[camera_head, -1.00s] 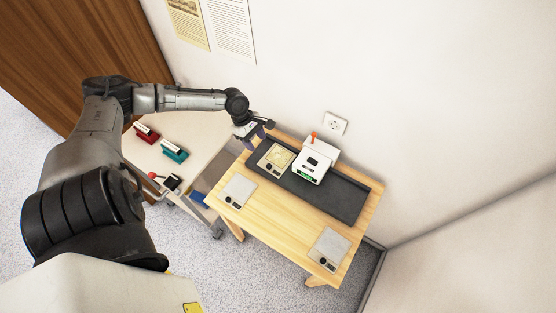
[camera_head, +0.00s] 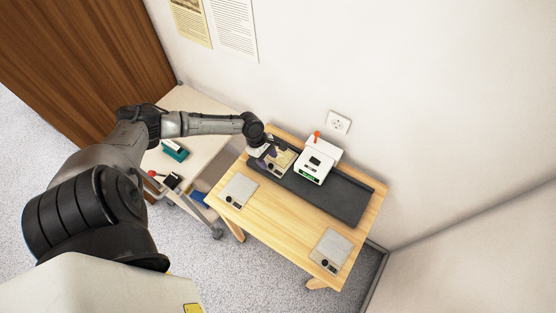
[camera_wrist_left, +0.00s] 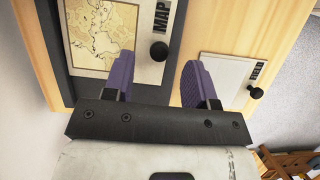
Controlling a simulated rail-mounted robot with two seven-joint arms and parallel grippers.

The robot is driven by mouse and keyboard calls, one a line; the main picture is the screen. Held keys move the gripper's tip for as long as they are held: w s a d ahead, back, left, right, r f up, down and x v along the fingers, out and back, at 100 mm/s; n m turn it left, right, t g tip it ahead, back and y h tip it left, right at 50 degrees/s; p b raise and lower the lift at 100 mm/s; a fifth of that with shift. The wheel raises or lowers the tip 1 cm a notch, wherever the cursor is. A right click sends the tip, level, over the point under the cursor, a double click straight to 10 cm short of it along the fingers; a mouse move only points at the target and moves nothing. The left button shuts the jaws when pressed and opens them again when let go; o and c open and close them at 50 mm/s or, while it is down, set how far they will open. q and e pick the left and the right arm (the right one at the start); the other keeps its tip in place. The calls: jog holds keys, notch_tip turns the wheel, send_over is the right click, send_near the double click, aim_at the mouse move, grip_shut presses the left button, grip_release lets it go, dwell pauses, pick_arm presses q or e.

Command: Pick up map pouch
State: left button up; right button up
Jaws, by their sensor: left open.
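The map pouch (camera_head: 283,159) lies flat on the dark tray at the far left of the wooden table. It is a pale flat pouch with a tan map print. In the left wrist view the map pouch (camera_wrist_left: 105,35) shows its MAP label and a round black knob. My left gripper (camera_head: 270,155) is over the pouch's left part and hides some of it. In the left wrist view the open purple fingers (camera_wrist_left: 161,78) are apart, with nothing between them; the knob is just ahead of them. Contact cannot be told. My right gripper is not in view.
A white device (camera_head: 316,162) with an orange top stands on the dark tray (camera_head: 345,199), right of the pouch. Two grey pouches (camera_head: 238,190) (camera_head: 331,248) lie along the table's front. A cart (camera_head: 195,115) with a teal item (camera_head: 174,151) stands left. The wall is behind.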

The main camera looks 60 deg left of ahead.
aim_at(271, 165)
pick_arm(q)
jog(key=shift+x, duration=1.55)
jog(key=shift+c, duration=0.3)
grip_shut()
